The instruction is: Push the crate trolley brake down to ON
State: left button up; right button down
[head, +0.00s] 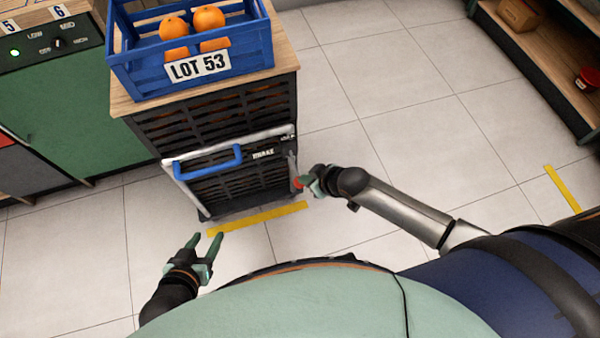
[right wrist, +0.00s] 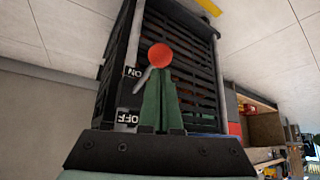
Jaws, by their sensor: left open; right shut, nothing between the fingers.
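The crate trolley (head: 215,145) stands at the upper left in the head view. Its brake lever has a red ball knob (head: 298,182) on the trolley's right side, with my right gripper (head: 308,182) close beside it. In the right wrist view, which looks upside down, the knob (right wrist: 160,55) is just past the fingertips of my shut gripper (right wrist: 162,75). The grey lever (right wrist: 144,80) slants from its plate to the knob, near the ON label (right wrist: 133,72); the OFF label (right wrist: 126,118) is farther off. Contact with the knob is unclear. My left gripper (head: 206,247) is open and empty.
A blue crate (head: 190,50) marked LOT 53 with oranges (head: 208,17) sits on the trolley top. The trolley front has a blue handle (head: 208,163). A green cabinet (head: 75,110) stands to the left. Yellow tape (head: 258,218) lies on the floor; floor to the right is clear.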

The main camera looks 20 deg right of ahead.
jog(key=shift+r, duration=0.15)
jog(key=s+p, duration=0.1)
jog(key=d+p, duration=0.1)
jog(key=s+r+p, duration=0.1)
jog(key=shift+s+d, duration=0.25)
jog(key=shift+s, duration=0.1)
jog(key=p+v, duration=0.4)
jog(key=v, duration=0.8)
jog(key=shift+s+d+p, duration=0.15)
jog(key=shift+d+p, duration=0.05)
jog(key=shift+p, duration=0.15)
jog(key=shift+r, duration=0.2)
